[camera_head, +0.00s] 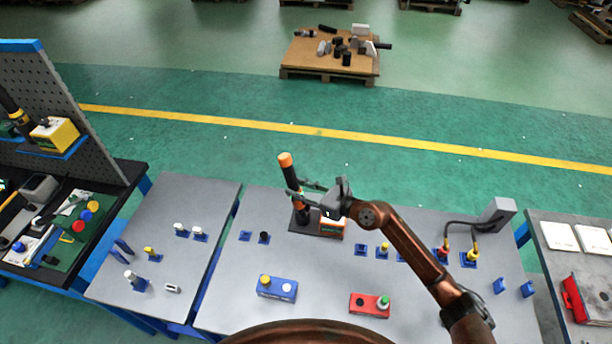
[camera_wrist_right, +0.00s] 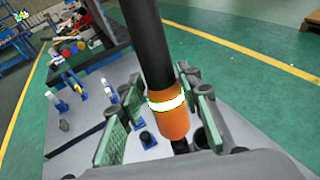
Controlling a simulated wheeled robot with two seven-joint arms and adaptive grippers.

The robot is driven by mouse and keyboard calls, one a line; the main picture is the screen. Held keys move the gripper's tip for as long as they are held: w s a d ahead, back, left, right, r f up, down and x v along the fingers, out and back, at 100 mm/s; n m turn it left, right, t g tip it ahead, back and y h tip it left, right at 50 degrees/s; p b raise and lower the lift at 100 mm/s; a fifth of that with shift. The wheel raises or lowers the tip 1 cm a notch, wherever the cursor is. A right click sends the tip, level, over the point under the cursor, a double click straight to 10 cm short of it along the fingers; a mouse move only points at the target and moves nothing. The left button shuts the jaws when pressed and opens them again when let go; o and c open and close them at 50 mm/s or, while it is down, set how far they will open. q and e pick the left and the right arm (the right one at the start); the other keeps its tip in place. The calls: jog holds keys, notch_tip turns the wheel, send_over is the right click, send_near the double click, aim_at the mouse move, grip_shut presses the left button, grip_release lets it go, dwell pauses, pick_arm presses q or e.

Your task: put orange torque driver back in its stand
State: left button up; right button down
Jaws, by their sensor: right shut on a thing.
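The orange torque driver (camera_head: 286,160) has a black body with an orange top end and a lower orange band. My right gripper (camera_head: 296,190) is shut on it and holds it nearly upright with a slight tilt. In the right wrist view, the driver's black body and orange band (camera_wrist_right: 172,122) with a bright stripe lie between the green finger pads. A dark stand (camera_head: 297,225) with an orange-and-white block (camera_head: 332,229) is just below the driver. I cannot tell whether the driver's lower end is in the stand or above it. My left gripper is not in view.
The grey table (camera_head: 225,285) holds small blue holders, a blue button box (camera_head: 277,288) and a red button box (camera_head: 369,305). Cabled connectors (camera_head: 470,255) stand at the right. A pegboard bench (camera_head: 75,100) is at the left.

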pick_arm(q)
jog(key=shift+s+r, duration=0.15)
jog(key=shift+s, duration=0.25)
pick_arm(e)
jog(key=w+m+t, duration=0.1)
jog(key=t, duration=0.1)
jog(key=w+d+r+m+t+h, duration=0.1)
jog(key=t, duration=0.1)
jog(key=w+d+r+m+t, duration=0.1)
jog(key=w+t, duration=0.1)
jog(key=shift+d+m+h, duration=0.1)
jog(key=shift+m+h, duration=0.2)
jog(key=shift+m, duration=0.1)
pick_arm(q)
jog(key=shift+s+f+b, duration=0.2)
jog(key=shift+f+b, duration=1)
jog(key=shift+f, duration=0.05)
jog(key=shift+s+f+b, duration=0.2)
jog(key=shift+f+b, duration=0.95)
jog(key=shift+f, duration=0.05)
pick_arm(e)
jog(key=shift+f, duration=2.8)
